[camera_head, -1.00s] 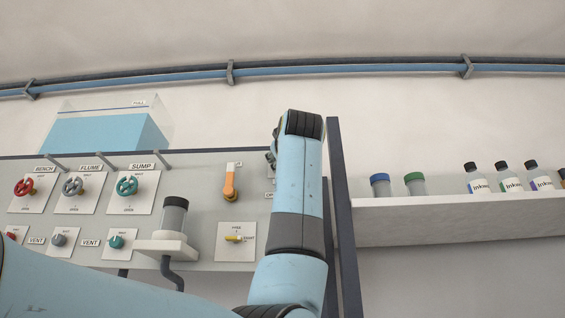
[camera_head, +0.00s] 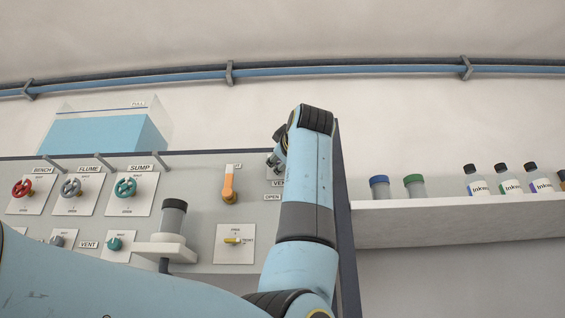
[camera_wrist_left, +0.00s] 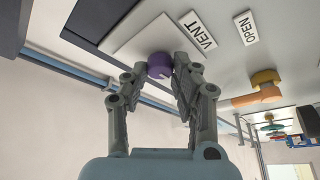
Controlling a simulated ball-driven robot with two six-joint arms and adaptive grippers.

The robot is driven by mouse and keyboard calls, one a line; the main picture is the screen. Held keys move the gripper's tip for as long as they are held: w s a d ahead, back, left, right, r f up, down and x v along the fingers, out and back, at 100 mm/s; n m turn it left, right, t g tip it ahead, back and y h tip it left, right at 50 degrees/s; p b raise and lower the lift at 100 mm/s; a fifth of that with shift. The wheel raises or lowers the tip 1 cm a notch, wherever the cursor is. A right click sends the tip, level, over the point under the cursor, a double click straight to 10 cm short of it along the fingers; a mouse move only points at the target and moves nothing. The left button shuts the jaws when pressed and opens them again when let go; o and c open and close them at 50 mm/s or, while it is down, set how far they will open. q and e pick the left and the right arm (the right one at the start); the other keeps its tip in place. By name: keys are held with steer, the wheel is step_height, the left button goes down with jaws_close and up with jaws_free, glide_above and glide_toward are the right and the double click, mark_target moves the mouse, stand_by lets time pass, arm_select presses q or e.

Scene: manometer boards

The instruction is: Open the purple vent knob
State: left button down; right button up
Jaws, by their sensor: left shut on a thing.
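The purple vent knob (camera_wrist_left: 160,66) shows in the left wrist view on a white square plate (camera_wrist_left: 128,42), with a VENT label (camera_wrist_left: 197,30) and an OPEN label (camera_wrist_left: 246,27) beside it. My left gripper (camera_wrist_left: 161,76) is shut on the knob, one finger on each side. In the head view my left gripper (camera_head: 277,155) is mostly hidden behind my blue arm at the board's right end, and the purple knob is hidden there. My right gripper is not in view.
The grey board (camera_head: 200,185) carries red, grey and teal valve wheels, an orange lever (camera_head: 229,185) and a yellow-handled valve (camera_head: 233,240). A capped cylinder (camera_head: 172,220) stands on a small bracket. A shelf (camera_head: 450,225) at right holds jars and ink bottles.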

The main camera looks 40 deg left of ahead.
arm_select(q)
steer(key=c, duration=1.1)
jaws_free()
steer(key=shift+o, duration=0.2)
steer(key=v, duration=0.7)
steer(key=shift+s+d, duration=0.15)
